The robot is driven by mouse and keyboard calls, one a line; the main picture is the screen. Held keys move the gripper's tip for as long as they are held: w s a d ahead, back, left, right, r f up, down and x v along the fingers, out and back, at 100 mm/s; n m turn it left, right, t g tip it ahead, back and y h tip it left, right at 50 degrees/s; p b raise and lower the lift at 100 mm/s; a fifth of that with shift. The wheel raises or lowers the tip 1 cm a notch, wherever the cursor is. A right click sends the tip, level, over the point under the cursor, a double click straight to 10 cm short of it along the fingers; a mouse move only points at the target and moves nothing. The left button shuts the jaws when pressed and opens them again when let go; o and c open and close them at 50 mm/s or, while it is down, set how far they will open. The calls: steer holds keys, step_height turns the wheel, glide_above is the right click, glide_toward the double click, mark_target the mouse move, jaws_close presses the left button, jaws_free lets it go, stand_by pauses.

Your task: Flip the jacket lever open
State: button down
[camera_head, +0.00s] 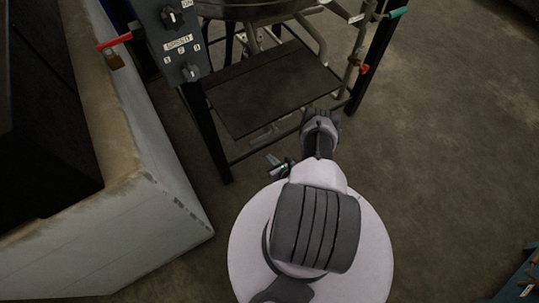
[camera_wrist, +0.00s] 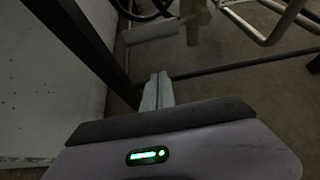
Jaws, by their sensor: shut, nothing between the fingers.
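No lever in view carries a label that I can read as jacket. In the head view a teal lever (camera_head: 397,13) sticks out to the right of the frame's right post, near a white tag (camera_head: 356,18). A red handle (camera_head: 364,69) sits lower by the same post. Another red lever (camera_head: 114,41) is at the upper left, over the low wall. My gripper (camera_head: 278,166) is low in front of the frame, well apart from these levers. In the wrist view its fingers (camera_wrist: 157,92) are together and empty.
A dark metal frame with a shelf (camera_head: 270,88) stands ahead. A control panel (camera_head: 178,40) with knobs is on its left post (camera_head: 207,135). A pale low wall (camera_head: 150,215) closes off the left. The wrist view shows pale pipework (camera_wrist: 195,25).

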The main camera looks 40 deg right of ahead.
mark_target(264, 137)
steer(key=b+x, duration=0.4)
steer(key=x, duration=0.4)
step_height(264, 137, up, 4)
steer(key=shift+r+p, duration=0.15)
steer(key=shift+p, duration=0.2)
steer(key=shift+s+r, duration=0.1)
